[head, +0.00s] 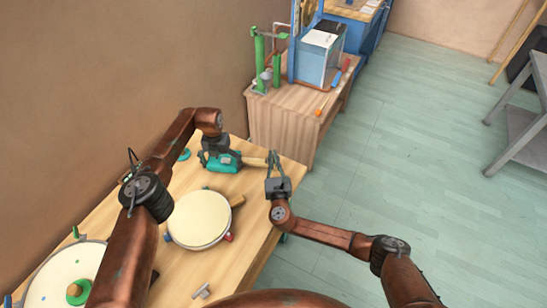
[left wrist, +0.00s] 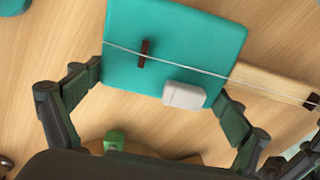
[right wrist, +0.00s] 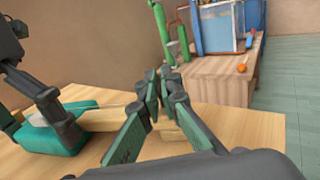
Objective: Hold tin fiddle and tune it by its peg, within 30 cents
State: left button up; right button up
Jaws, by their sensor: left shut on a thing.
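The tin fiddle (head: 225,163) has a teal tin body and a pale wooden neck (head: 254,162). It lies low over the workbench. In the left wrist view a thin string crosses the body (left wrist: 195,35) over a small brown bridge (left wrist: 145,53), beside a white block (left wrist: 183,95). My left gripper (head: 217,156) is shut on the body, one finger on each side. My right gripper (right wrist: 160,78) is at the far end of the neck (right wrist: 98,121), its fingertips close together. The peg is hidden there, so I cannot tell whether they grip it.
A round cream drum (head: 199,218) stands on the workbench (head: 255,235) in front of the fiddle. A larger disc (head: 58,283) lies at the lower left. A wooden cabinet (head: 285,120) with green posts and a blue-framed box stands behind. Open floor lies to the right.

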jog(key=o, duration=0.4)
jog(key=shift+o, duration=0.2)
jog(key=s, duration=1.2)
jog(key=shift+d, duration=0.2)
